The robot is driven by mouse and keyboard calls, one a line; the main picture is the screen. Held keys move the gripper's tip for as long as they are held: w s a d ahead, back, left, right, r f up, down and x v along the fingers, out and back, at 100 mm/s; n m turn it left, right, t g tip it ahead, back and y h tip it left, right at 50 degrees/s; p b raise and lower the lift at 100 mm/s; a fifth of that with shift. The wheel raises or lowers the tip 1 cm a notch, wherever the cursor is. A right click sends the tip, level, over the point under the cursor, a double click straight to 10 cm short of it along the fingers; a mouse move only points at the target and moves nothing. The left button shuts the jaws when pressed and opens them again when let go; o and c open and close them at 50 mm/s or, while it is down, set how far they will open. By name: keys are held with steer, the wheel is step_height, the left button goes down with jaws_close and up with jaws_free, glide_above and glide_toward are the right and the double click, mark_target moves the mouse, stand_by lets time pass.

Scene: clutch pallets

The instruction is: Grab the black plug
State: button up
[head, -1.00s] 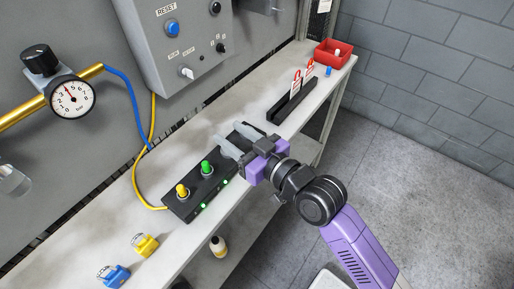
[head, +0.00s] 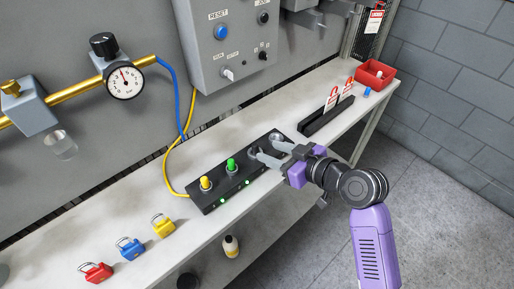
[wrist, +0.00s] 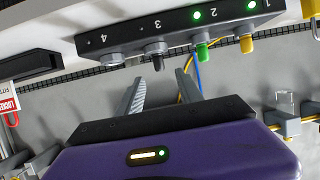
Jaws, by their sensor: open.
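The black plug (wrist: 157,61) stands in position 3 of a dark socket block, clearest in the wrist view. The block (head: 213,196) lies on the bench in the head view; it also shows in the wrist view (wrist: 126,45). A green plug (wrist: 203,50) stands in position 2 and a yellow plug (wrist: 246,43) in position 1. Position 4 holds only a bare metal socket (wrist: 103,60). My gripper (wrist: 159,85) is open and empty, its fingers apart on either side of the black plug's line. In the head view my gripper (head: 263,150) is at the block's far end, hiding the black plug.
A grey control box (head: 217,55) and gauge (head: 125,82) are on the wall behind. Red (head: 96,272), blue (head: 130,249) and yellow (head: 162,226) padlocks lie at the left. A black rack (head: 326,117) with tags and a red bin (head: 375,75) stand at the right.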

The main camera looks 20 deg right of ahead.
mark_target(257, 146)
steer(key=p+x, duration=0.1)
steer(key=x, duration=0.4)
steer(key=shift+c, duration=0.3)
jaws_close()
